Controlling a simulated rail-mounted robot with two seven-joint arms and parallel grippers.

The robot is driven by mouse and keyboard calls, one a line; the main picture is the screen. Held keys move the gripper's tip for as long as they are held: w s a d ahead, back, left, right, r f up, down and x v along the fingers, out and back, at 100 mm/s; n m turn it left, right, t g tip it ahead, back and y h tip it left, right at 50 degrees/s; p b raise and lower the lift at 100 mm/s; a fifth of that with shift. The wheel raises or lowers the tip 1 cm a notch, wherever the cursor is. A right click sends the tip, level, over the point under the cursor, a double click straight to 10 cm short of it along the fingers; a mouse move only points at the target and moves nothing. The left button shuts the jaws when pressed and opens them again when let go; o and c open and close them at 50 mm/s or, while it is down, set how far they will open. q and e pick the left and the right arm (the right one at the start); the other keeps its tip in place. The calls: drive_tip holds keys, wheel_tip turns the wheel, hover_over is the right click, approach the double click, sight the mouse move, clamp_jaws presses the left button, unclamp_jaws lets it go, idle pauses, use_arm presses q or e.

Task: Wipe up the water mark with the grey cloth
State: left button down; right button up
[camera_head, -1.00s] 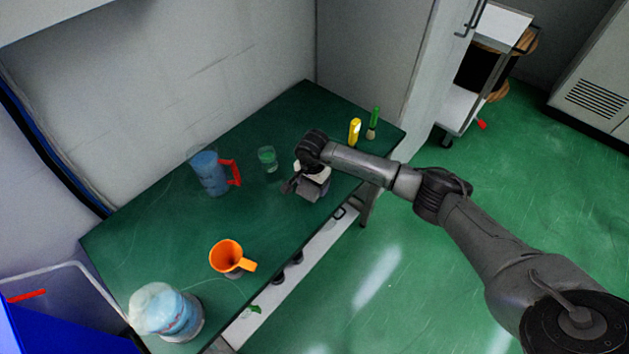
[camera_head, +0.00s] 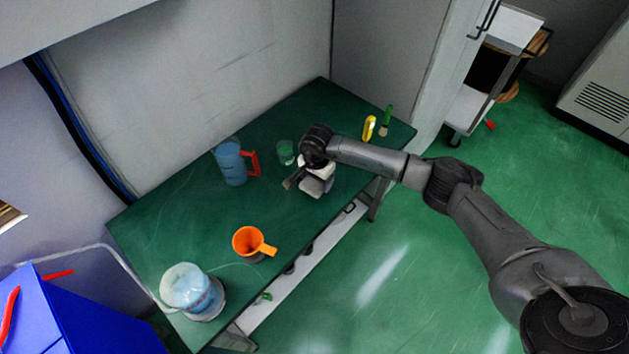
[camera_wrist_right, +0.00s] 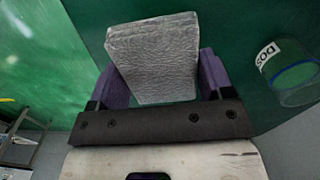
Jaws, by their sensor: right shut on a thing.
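My right gripper (camera_head: 313,187) is low over the green table (camera_head: 215,273), on its right half and beside the small clear cup. In the right wrist view its purple fingers (camera_wrist_right: 160,82) are shut on the grey cloth (camera_wrist_right: 153,50), a thick, wrinkled, block-like piece. The cloth sticks out beyond the fingers over the green surface; I cannot tell whether it touches the table. In the head view the hand and arm largely hide it. I cannot make out the water mark in either view. My left gripper is not in view.
A small clear cup (camera_head: 286,152) stands close to the hand; a lettered one shows in the wrist view (camera_wrist_right: 295,76). A blue jug (camera_head: 231,165), orange funnel-like jug (camera_head: 250,242) and clear blue-tinted container (camera_head: 190,290) stand left. A yellow item (camera_head: 369,128) and green-handled brush (camera_head: 385,122) stand right.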

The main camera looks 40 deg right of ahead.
drive_tip(key=shift+s+a+r+p, duration=0.1)
drive_tip(key=shift+a+r+p, duration=0.1)
drive_tip(key=shift+r+p, duration=0.95)
drive_tip(key=shift+r, duration=0.75)
drive_tip(key=shift+f, duration=0.1)
